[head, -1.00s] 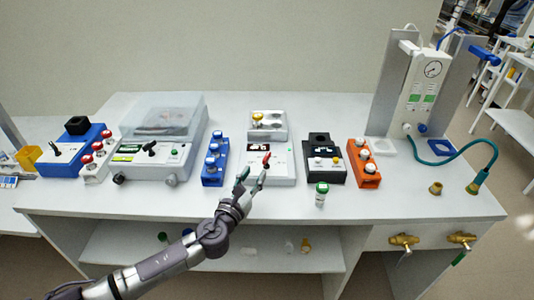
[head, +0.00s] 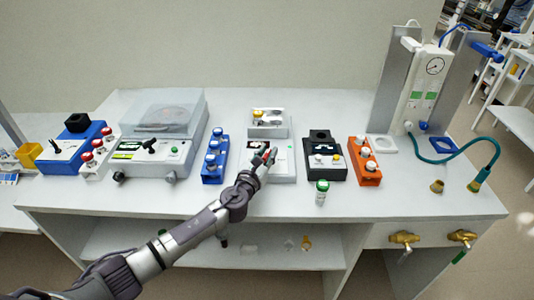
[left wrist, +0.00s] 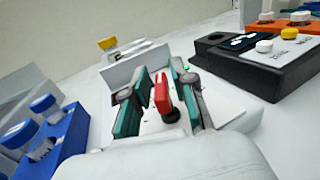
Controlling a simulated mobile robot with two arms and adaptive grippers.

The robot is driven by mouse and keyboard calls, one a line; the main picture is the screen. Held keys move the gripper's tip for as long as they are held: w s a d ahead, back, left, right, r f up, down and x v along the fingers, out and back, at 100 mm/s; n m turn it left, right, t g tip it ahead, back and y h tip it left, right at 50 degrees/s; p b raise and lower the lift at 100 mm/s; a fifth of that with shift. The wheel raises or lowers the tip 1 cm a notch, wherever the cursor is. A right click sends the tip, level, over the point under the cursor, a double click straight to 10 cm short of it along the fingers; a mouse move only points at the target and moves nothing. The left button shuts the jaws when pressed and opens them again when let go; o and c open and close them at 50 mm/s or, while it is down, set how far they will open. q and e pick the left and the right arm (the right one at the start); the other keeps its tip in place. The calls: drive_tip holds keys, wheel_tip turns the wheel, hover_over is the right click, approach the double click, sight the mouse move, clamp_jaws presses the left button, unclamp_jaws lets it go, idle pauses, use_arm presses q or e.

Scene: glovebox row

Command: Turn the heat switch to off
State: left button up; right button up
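A white device (head: 283,166) with a raised back box stands in the middle of the bench. Its red switch lever (left wrist: 161,93) shows in the left wrist view, upright on the device's top face. My left gripper (head: 268,154) is over this device. In the left wrist view its teal-padded fingers (left wrist: 158,100) are apart, one on each side of the red lever, with a gap to it on both sides. In the head view the gripper mostly hides the lever. No switch label can be read. My right gripper is not in view.
A blue block with knobs (head: 215,158) stands left of the device, and a black device (head: 324,160) stands right. A green-capped vial (head: 321,193) stands near the front edge. A clear-lidded machine (head: 155,145) is further left, an orange block (head: 363,165) further right.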

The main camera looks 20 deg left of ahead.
use_arm(q)
drive_tip(key=shift+c, duration=1.2)
clamp_jaws()
drive_tip(key=shift+y, duration=0.3)
drive_tip(key=shift+n+y+p, duration=0.6)
drive_tip(key=shift+n+y, duration=0.4)
drive_tip(key=shift+y, duration=0.2)
drive_tip(key=shift+n+y, duration=0.7)
drive_tip(key=shift+y, duration=0.4)
drive_tip(key=n+g+y, duration=0.1)
drive_tip(key=n+y, duration=0.1)
drive_tip(key=y, duration=0.1)
drive_tip(key=shift+f+y, duration=0.15)
drive_tip(key=shift+y, duration=0.15)
drive_tip(key=shift+n+g+y+b, duration=1.1)
drive_tip(key=shift+n+g+y, duration=0.3)
drive_tip(key=shift+n+y, duration=0.45)
drive_tip(key=shift+a+y, duration=0.1)
drive_tip(key=shift+y, duration=0.25)
